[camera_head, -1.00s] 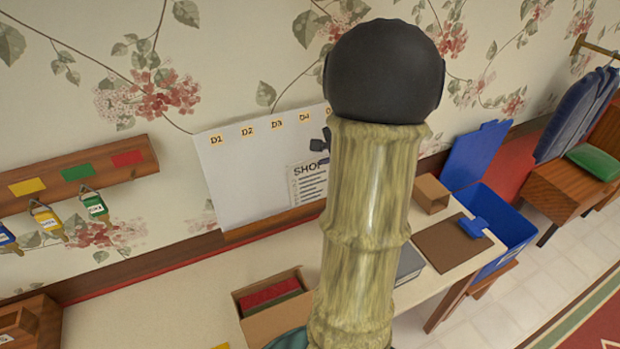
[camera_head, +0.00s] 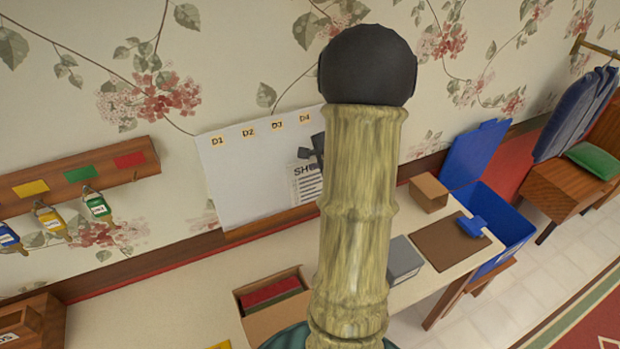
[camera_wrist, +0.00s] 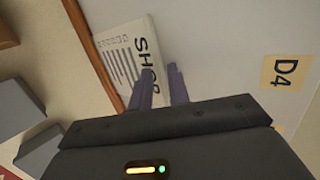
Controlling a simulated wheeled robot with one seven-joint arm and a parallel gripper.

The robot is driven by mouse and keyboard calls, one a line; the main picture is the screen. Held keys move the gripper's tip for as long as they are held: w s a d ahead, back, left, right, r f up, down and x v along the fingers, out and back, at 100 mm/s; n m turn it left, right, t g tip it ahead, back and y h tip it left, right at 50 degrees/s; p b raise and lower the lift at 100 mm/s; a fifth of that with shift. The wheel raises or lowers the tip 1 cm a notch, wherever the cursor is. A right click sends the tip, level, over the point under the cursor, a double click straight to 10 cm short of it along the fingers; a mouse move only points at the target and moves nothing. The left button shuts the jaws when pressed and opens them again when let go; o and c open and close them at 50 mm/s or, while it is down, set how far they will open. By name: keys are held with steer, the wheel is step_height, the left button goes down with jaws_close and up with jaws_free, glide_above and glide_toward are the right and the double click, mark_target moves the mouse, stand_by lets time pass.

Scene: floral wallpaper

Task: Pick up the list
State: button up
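The list is a white sheet headed "SHOP" with printed lines, against the white board (camera_head: 240,170) on the wall. In the head view the list (camera_head: 308,188) is partly hidden by my arm and my gripper (camera_head: 313,152). In the wrist view the list (camera_wrist: 122,58) appears turned on its side. The two purple fingers of my gripper (camera_wrist: 160,72) are at the list's heading edge, with a gap between them. I cannot tell whether they touch the sheet.
Labels D1 to D4 (camera_head: 277,121) run along the board's top. Below stand an open box (camera_head: 262,322), a grey book (camera_head: 404,262), a small cardboard box (camera_head: 428,193) and a brown mat (camera_head: 445,245). A blue bin (camera_head: 512,225) stands right.

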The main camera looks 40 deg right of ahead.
jaws_close()
steer(key=shift+r, duration=0.15)
step_height(320, 180, up, 28)
steer(key=p, duration=0.1)
steer(key=shift+p, duration=0.3)
stand_by(0.6)
